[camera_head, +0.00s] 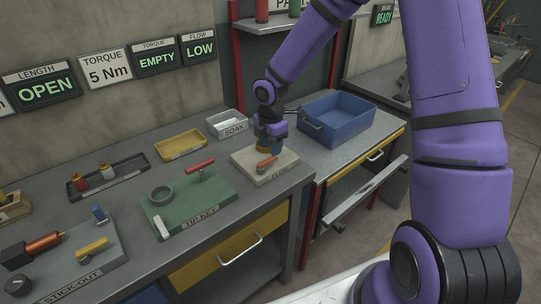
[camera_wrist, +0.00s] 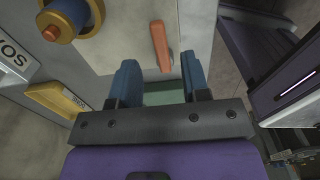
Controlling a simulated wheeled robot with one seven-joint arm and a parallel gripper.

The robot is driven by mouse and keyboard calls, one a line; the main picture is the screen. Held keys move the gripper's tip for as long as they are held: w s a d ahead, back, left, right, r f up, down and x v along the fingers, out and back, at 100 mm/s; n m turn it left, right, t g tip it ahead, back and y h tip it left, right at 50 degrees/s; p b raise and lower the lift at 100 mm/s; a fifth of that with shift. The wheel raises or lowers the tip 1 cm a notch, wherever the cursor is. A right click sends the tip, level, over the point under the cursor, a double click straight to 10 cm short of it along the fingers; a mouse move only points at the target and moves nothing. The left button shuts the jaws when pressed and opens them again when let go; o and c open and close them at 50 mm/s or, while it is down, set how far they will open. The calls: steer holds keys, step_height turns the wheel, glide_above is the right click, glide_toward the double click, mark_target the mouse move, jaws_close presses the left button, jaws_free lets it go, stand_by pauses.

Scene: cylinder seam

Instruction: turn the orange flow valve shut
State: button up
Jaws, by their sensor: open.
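The orange flow valve handle (camera_head: 266,164) lies on the pale FLOW board (camera_head: 244,158), near the front right of the bench. In the wrist view the orange handle (camera_wrist: 160,44) is a short bar, and its lower end lies between my fingertips in the picture. My gripper (camera_head: 271,133) is over the back of the board. In the wrist view my gripper (camera_wrist: 161,75) is open, with blue fingers apart and nothing held. I cannot tell how far above the handle the fingertips are. A blue and yellow-orange cylinder (camera_wrist: 68,18) stands on the board, partly hidden in the head view.
The FLOW display (camera_head: 198,46) reads LOW.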

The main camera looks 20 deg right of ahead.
mark_target(270, 158)
steer(key=shift+f, duration=2.1)
jaws_close()
